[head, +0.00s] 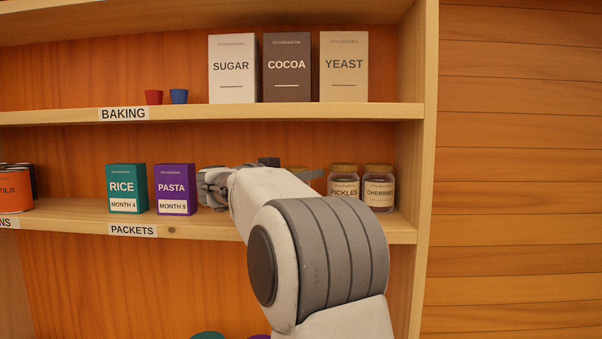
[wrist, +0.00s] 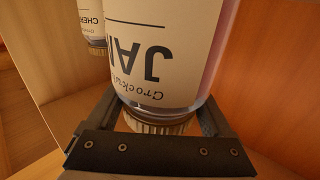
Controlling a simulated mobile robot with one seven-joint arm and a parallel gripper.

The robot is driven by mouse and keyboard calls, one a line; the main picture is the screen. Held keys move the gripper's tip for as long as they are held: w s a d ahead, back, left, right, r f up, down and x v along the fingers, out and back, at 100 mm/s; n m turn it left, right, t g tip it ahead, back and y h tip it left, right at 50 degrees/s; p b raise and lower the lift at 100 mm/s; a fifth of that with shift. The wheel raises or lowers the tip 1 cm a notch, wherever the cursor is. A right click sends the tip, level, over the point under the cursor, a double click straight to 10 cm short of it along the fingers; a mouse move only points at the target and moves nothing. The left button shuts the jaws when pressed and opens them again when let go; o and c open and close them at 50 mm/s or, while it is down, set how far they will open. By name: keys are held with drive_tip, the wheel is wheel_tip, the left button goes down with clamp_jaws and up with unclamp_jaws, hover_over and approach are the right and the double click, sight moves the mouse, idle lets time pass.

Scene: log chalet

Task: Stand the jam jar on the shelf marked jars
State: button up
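The jam jar (wrist: 155,45) has a white label reading JAM, clear glass and a ribbed lid. It fills most of the wrist view, upside down in the picture, as is the jar behind it. My gripper (wrist: 158,108) has a finger on each side of the jar near its lid, and both meet the glass, so it looks shut on it. In the head view a sliver of lid shows behind my arm, level with the neighbouring lids; the rest of the jar is hidden. No label reading jars is visible; my arm covers the shelf edge there.
The pickles jar (head: 343,187) and cherries jar (head: 379,188) stand just right of my gripper, by the side wall. The pasta box (head: 175,189) and rice box (head: 126,188) stand left, above the packets label (head: 132,230). The baking shelf (head: 210,112) is close overhead.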

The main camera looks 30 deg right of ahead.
drive_tip(key=shift+o, duration=0.8)
